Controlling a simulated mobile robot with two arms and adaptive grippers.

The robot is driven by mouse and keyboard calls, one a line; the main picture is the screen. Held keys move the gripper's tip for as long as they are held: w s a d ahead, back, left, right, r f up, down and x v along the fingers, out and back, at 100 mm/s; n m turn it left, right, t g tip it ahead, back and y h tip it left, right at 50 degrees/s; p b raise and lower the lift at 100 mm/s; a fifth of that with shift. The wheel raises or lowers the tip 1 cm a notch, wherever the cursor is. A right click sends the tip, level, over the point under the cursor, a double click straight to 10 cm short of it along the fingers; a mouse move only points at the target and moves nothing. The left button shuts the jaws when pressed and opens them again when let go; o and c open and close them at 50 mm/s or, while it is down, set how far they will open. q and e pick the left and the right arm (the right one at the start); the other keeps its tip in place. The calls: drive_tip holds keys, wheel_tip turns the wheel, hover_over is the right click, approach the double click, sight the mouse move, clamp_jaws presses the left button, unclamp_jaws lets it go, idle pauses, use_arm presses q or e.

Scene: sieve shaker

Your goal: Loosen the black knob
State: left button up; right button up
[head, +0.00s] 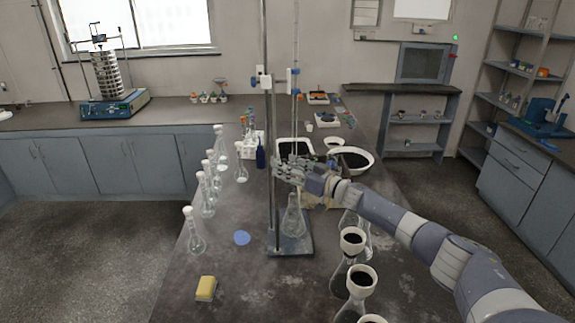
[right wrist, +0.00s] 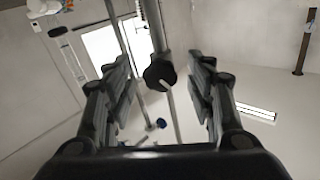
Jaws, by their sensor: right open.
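The black knob (right wrist: 160,73) shows in the right wrist view, beside a grey metal rod and between the two fingers of my right gripper (right wrist: 157,85). The fingers are open, with a gap on each side of the knob. In the head view my right gripper (head: 288,170) is at the upright rod of the stand (head: 291,245), above a glass flask (head: 293,218). I cannot make out the knob there; the gripper seems to cover it. My left gripper is not in view.
Volumetric flasks (head: 195,244) line the left of the bench, with a yellow sponge (head: 206,288) and blue disc (head: 242,238) in front. Funnels on flasks (head: 361,279) stand under my right arm. White bowls (head: 354,160) are behind it. A sieve shaker (head: 112,107) stands on the back counter.

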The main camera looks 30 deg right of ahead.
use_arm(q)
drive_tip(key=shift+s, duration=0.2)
use_arm(e)
drive_tip(key=shift+w, duration=0.25)
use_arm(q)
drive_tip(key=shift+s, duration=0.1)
use_arm(e)
drive_tip(key=c, duration=1.1)
use_arm(q)
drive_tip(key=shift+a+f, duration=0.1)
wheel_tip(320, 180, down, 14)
drive_tip(key=b, duration=1.4)
use_arm(e)
drive_tip(key=shift+f+n+y, duration=0.1)
drive_tip(key=shift+n+y, duration=0.5)
drive_tip(key=shift+n, duration=4.15)
drive_tip(key=shift+f+n+y, duration=0.1)
drive_tip(key=shift+n+y, duration=0.5)
drive_tip(key=shift+n, duration=4.15)
use_arm(q)
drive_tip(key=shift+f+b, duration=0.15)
drive_tip(key=shift+b, duration=0.2)
use_arm(e)
drive_tip(key=shift+r, duration=0.1)
drive_tip(key=o, duration=1.1)
